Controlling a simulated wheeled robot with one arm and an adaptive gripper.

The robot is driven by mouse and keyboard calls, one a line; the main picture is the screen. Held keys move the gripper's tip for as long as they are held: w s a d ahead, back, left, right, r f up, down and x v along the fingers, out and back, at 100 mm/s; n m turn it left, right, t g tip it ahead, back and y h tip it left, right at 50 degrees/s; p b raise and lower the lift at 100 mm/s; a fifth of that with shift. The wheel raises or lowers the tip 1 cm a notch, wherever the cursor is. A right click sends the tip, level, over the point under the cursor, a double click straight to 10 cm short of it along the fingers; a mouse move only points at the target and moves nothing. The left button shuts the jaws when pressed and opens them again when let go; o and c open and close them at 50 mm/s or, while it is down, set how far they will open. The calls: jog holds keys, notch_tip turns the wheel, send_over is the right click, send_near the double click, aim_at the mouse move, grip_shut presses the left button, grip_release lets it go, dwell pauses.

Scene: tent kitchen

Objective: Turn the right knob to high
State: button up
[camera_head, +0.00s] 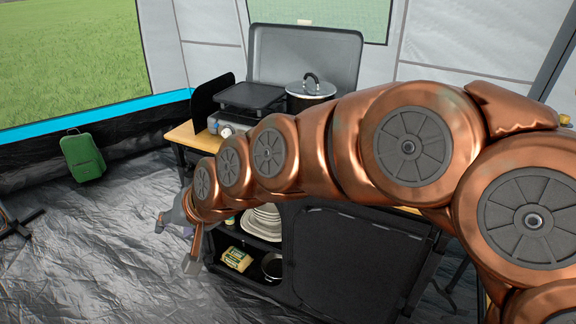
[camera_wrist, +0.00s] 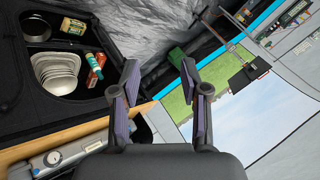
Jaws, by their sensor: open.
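The camp stove (camera_head: 212,124) stands on a wooden-edged counter, with its grey lid raised behind it. A round pale dial (camera_head: 226,132) shows on its front at the left; my arm covers the front further right, and I cannot make out the right knob. In the wrist view, part of the stove front (camera_wrist: 72,153) with the round dial (camera_wrist: 53,158) shows at the lower left, strongly tilted. My gripper (camera_head: 177,243) hangs in front of and below the counter's left end, apart from the stove. In the wrist view my gripper (camera_wrist: 160,76) has its fingers spread with nothing between them.
A black pot with lid (camera_head: 311,92) and a dark griddle (camera_head: 250,96) sit on the stove. Below are open shelves with stacked bowls (camera_wrist: 60,73) and a yellow packet (camera_head: 236,259).

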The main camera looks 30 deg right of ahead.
jog(key=w+r+m+t+b, duration=0.3)
jog(key=w+m+t+b, duration=0.15)
jog(key=w, duration=0.65)
jog(key=w+d+m+t+h+b, duration=0.4)
jog(key=w+d+m+t+b, duration=0.15)
jog(key=w+d+m, duration=0.35)
jog(key=s+d+f+m+g+h+b, duration=0.1)
jog(key=d+f+m+g+h+b, duration=0.2)
jog(key=d+m+h, duration=0.4)
jog(key=s+d+f+m+g+h+b, duration=0.1)
jog(key=d+f+m+h+b, duration=0.15)
jog(key=d+f+m, duration=0.45)
jog(key=d+f+m+g+h+b, duration=0.2)
jog(key=d+m+g+h, duration=0.15)
jog(key=d+h, duration=0.45)
jog(key=shift+w+d+t+y+b, duration=0.15)
jog(key=shift+w+d+y, duration=0.4)
jog(key=shift+d, duration=0.85)
jog(key=shift+w+d+t+y+b, duration=0.2)
jog(key=shift+w+d, duration=0.7)
jog(key=shift+d, duration=0.45)
jog(key=shift+w+d+t+y+b, duration=0.1)
jog(key=shift+w+d+y, duration=0.45)
jog(key=shift+d, duration=0.85)
jog(key=shift+w, duration=0.15)
